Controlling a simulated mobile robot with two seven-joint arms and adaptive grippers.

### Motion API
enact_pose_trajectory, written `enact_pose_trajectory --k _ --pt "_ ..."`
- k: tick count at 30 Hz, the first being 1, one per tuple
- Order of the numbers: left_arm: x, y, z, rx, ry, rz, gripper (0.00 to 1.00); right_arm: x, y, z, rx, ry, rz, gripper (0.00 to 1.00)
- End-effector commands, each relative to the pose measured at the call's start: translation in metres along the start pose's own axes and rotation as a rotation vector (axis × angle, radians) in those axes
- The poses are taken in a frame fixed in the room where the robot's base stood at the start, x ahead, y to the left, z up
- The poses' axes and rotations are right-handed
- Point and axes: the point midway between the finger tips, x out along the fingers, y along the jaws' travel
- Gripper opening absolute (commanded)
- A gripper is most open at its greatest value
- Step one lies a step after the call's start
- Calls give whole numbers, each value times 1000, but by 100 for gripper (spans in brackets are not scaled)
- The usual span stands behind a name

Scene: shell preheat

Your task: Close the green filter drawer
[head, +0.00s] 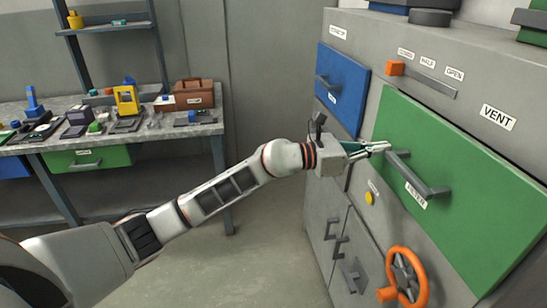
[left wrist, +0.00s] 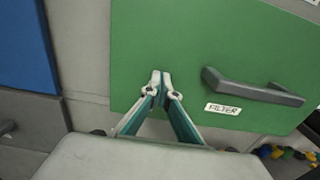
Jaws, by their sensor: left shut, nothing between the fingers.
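The green filter drawer (head: 460,190) is a large green front with a dark grey bar handle (head: 420,178) and a label reading filter, on the grey cabinet at the right of the head view. It fills much of the left wrist view (left wrist: 190,50), with its handle (left wrist: 250,90) to the right of the fingertips. My left gripper (head: 386,147) is shut and empty at the drawer front, near the handle's upper left end. In the left wrist view its fingertips (left wrist: 160,78) overlap the green face; I cannot tell whether they touch it. My right gripper is out of view.
A blue drawer (head: 341,88) is left of the green one. An orange slider (head: 395,68) sits above and an orange handwheel (head: 405,277) below. A workbench (head: 120,140) with several small items stands at the left. The floor between is clear.

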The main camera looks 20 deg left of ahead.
Motion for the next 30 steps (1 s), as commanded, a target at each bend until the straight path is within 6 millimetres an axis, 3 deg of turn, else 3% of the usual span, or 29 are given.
enact_pose_trajectory --k 3,10,23,30 --pt "13 0 0 -2 0 0 0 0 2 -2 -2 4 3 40" --pt "22 0 0 -1 0 0 0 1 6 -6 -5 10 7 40" --pt "22 1 1 0 -3 1 0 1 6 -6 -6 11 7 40" --pt "12 8 -1 -1 -1 1 0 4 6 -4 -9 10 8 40"
